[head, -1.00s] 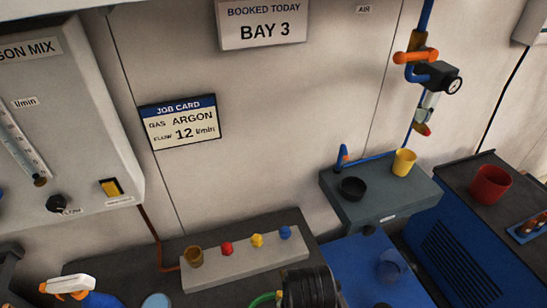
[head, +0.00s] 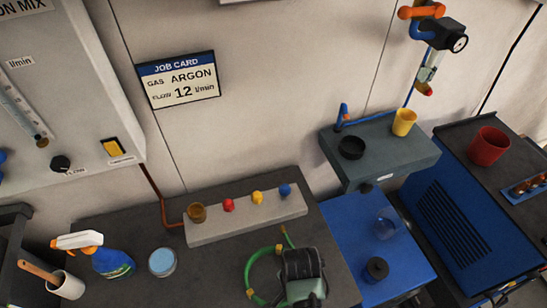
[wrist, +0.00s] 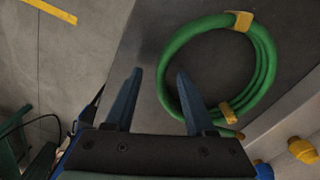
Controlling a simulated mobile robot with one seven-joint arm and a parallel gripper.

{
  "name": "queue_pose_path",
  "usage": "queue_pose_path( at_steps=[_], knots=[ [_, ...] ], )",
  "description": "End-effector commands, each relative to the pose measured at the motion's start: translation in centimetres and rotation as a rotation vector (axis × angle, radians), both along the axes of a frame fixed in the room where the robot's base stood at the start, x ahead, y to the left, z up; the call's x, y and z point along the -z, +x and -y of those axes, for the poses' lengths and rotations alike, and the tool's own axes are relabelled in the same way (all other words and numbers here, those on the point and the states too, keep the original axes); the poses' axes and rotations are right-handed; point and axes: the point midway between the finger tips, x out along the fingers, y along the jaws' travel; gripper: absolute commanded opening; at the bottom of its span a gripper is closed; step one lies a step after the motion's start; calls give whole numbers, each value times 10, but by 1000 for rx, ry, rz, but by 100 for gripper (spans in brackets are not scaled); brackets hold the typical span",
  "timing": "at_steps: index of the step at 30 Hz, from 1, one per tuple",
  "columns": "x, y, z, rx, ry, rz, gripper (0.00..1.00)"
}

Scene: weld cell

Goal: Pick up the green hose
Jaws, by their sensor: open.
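The green hose (head: 257,262) lies coiled on the dark bench top, with yellow bands around it. In the head view my gripper (head: 302,262) covers the right part of the coil. In the wrist view the whole coil (wrist: 166,77) shows, with its bands at the top and bottom. My gripper (wrist: 156,97) is open and empty there. Its right finger overlaps the coil's left edge in the picture, and the left finger lies over the bench's edge. I cannot tell the height of the fingers above the hose.
Behind the hose is a grey block (head: 245,222) with brown, red, yellow and blue fittings. A spray bottle (head: 112,262), a brush cup (head: 68,285) and a light-blue tin (head: 162,262) stand to the left. A blue surface (head: 350,235) with a dark cup (head: 376,269) is at the right.

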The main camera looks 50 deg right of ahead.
Motion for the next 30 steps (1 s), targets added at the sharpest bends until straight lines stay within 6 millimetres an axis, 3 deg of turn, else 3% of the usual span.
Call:
queue_pose_path(
  at_steps=[3, 11, 20, 30],
  knots=[
    [10, 0, 0, 1, 0, 0, 55],
    [13, 0, 0, 0, -1, 1, 55],
    [12, 0, 0, 0, -1, 1, 3],
    [12, 0, 0, 0, -1, 1, 0]
  ],
)
